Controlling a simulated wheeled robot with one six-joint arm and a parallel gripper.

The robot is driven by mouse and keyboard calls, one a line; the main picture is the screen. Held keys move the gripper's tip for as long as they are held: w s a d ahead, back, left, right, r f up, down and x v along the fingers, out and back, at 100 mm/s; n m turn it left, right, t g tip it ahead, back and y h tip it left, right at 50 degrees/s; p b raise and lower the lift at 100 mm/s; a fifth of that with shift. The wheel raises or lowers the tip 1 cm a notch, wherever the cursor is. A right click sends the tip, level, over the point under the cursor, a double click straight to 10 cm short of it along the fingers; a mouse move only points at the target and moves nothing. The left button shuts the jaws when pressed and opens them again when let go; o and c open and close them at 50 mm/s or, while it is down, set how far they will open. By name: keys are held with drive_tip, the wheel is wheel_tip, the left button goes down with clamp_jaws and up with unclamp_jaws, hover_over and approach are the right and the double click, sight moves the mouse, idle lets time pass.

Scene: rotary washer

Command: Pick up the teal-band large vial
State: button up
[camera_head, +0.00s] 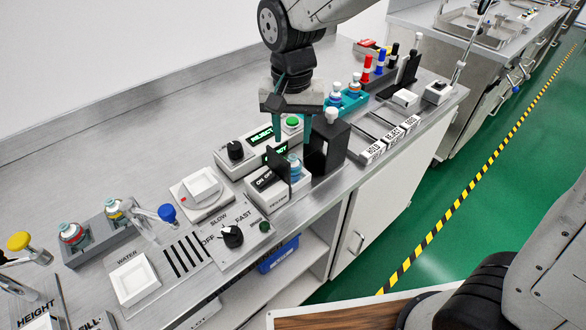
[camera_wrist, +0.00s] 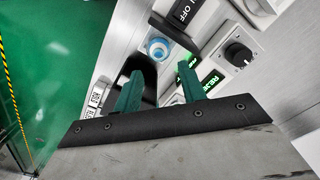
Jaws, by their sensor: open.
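A vial with a light blue top (camera_head: 294,166) stands in a white device with an ON/OFF panel (camera_head: 264,181). It also shows in the wrist view (camera_wrist: 158,49), beyond and roughly between my fingertips. It looks blue-teal, but I cannot tell its band clearly. My gripper (camera_head: 298,136) is open and empty, pointing down above this device, apart from the vial; its teal fingers also show in the wrist view (camera_wrist: 158,72).
A tall black stand (camera_head: 327,150) with a white-topped item is close right of my gripper. A panel with a green REJECT display (camera_head: 262,136) is behind. Bare counter lies at the back left.

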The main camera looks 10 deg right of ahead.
sight(293, 156)
drive_tip(key=f, duration=0.7)
drive_tip(key=shift+s+f, duration=0.2)
drive_tip(key=shift+f, duration=0.1)
drive_tip(key=c, duration=0.7)
drive_tip(key=shift+r, duration=0.15)
